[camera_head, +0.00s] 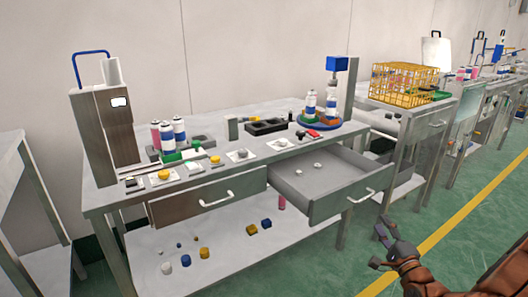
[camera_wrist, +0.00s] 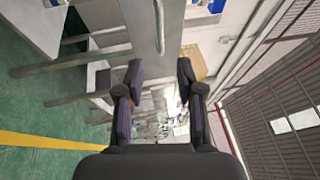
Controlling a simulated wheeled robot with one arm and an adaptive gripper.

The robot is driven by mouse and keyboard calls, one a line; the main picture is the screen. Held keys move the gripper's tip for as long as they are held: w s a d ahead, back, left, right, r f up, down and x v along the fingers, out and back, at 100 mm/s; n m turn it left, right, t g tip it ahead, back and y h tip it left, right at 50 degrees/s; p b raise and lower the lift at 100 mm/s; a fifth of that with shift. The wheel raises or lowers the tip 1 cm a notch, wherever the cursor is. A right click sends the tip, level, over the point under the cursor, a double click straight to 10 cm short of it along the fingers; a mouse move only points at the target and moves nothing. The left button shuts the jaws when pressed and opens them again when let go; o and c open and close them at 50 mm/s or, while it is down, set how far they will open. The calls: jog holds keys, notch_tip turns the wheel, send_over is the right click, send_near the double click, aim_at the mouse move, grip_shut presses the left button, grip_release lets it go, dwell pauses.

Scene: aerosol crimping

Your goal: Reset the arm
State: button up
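My gripper (camera_head: 388,238) is at the lower right of the head view, in front of the workbench and to the right of the open drawer. In the wrist view my gripper (camera_wrist: 158,85) has its two dark fingers spread apart, with nothing between them. My orange-brown arm reaches in from the bottom right corner of the head view. The gripper is apart from the bench and touches nothing that I can see.
The workbench (camera_head: 240,165) holds cans, small parts and a crimping machine (camera_head: 112,125). Its right drawer (camera_head: 338,207) is pulled out, with two small pieces inside. A yellow crate (camera_head: 404,84) stands on the bench beyond. Green floor (camera_head: 470,215) with a yellow line is open around my gripper.

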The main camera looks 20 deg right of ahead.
jog(key=w+a+r+n+g+y+p, duration=0.1)
jog(key=w+a+r+n+g+p, duration=0.1)
jog(key=w+a+n+g+p, duration=0.35)
jog(key=s+a+r+n+g+h+p, duration=0.1)
jog(key=s+a+r+n+g+p, duration=0.4)
jog(key=s+r+n+g+p, duration=0.15)
jog(key=s+a+r+n+g+p, duration=0.2)
jog(key=s+a+r+g+p, duration=0.1)
jog(key=s+a+r, duration=0.4)
jog(key=s+a+r+n+g+y+p, duration=0.1)
jog(key=s+a+r+n+g+p, duration=0.2)
jog(key=s, duration=0.9)
jog(key=s+a+r+n+g+y+p, duration=0.1)
jog(key=s+a+r+n+g+p, duration=0.2)
jog(key=s+a+r+p, duration=0.4)
jog(key=s+a+r, duration=0.3)
jog(key=a+r, duration=0.1)
jog(key=a, duration=0.1)
jog(key=shift+a+r+g, duration=0.2)
jog(key=shift+g, duration=0.1)
